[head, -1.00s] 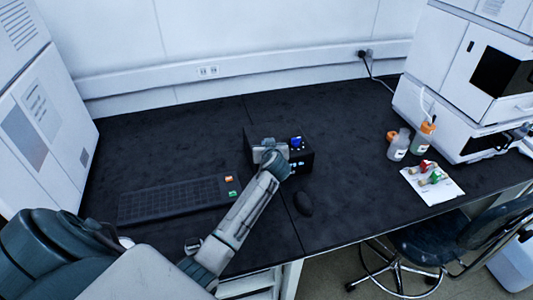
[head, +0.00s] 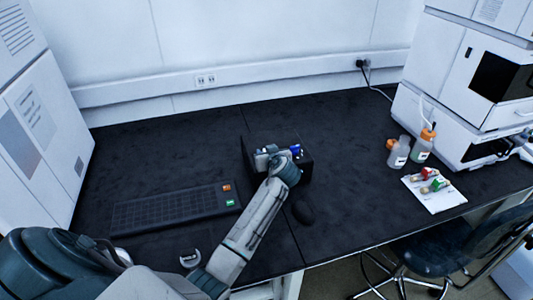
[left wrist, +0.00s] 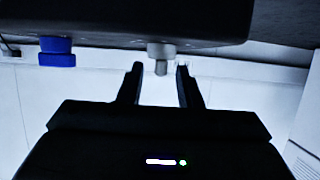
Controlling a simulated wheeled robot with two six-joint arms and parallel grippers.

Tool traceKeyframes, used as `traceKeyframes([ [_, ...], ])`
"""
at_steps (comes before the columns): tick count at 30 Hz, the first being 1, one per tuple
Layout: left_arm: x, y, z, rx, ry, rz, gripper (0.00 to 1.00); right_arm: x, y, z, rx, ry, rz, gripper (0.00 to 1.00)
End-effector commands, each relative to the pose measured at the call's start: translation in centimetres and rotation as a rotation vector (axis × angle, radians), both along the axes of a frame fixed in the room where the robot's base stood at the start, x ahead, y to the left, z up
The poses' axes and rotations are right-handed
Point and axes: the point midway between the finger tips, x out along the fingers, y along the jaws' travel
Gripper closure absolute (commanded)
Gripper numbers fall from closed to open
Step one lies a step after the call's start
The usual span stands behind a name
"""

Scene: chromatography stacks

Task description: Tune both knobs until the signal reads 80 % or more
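A small black box (head: 307,170) stands on the dark bench, partly hidden behind my left gripper (head: 268,156) and wrist. A blue knob (head: 295,149) shows at its right side. In the left wrist view, the blue knob (left wrist: 57,52) hangs at the left and a grey knob (left wrist: 161,52) at the middle. The two black fingers of my left gripper (left wrist: 160,80) are apart, one on each side of the grey knob's end, with gaps visible. No signal reading can be made out. My right gripper is not in view.
A keyboard-like panel (head: 170,211) with an orange and a green key lies left. A dark mouse (head: 303,212) lies in front of the box. Bottles (head: 398,152) and a white sheet (head: 440,200) with small coloured items are at the right. The bench behind the box is clear.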

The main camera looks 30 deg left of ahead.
Motion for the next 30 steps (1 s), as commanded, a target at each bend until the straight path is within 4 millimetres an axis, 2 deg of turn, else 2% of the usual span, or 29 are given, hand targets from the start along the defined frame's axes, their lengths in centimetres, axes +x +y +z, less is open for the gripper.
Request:
traceKeyframes([
  [11,-0.3,-0.5,0.1,0.000,-0.001,-0.002,0.67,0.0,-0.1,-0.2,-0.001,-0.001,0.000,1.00],
  [24,-5.1,-6.1,3.0,-0.005,-0.002,-0.001,0.67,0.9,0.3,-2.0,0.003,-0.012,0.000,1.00],
  [30,-6.3,-7.5,3.9,-0.002,0.000,-0.001,0.67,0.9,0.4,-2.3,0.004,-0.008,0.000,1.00],
])
